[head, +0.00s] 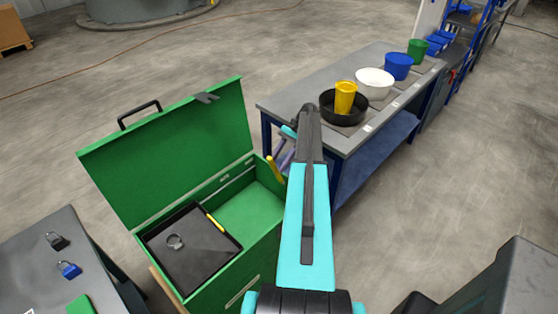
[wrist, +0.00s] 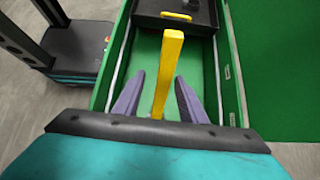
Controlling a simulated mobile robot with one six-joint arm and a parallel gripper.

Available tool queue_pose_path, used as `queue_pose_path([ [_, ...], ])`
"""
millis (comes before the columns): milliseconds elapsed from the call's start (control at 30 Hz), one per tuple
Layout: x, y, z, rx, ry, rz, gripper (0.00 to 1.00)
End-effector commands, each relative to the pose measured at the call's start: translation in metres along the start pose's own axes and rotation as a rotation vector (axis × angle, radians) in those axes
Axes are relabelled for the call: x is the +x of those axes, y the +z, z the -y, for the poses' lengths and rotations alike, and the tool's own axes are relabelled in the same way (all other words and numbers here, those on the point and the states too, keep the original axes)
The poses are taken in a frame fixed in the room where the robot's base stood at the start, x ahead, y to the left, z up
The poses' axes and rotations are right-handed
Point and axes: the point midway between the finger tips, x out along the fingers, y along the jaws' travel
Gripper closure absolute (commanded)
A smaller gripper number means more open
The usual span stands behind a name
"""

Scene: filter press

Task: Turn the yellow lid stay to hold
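The yellow lid stay (head: 274,169) is a bar at the right end of the green chest (head: 262,237), whose lid (head: 172,150) stands open. In the wrist view the stay (wrist: 168,75) rises from inside the chest, between my gripper's two purple fingers (wrist: 160,88). The fingers are apart, with a visible gap on each side of the stay. In the head view my gripper (head: 285,157) is partly hidden behind my arm, close to the stay. The stay's contact with the lid cannot be made out.
A black tray (head: 185,262) with a ring-shaped item sits in the chest. A grey workbench (head: 290,105) with several pots and cups stands behind, to the right. A dark table (head: 35,260) with padlocks is at lower left. Open floor lies to the right.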

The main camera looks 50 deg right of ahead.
Motion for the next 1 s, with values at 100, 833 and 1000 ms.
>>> queue_pose_path([
  [100,0.0,0.002,0.003,-0.003,-0.001,-0.001,0.62],
  [833,-0.02,0.026,0.003,-0.004,0.0,-0.002,0.62],
  [1000,-0.019,0.032,-0.003,-0.003,0.0,-0.002,0.62],
])
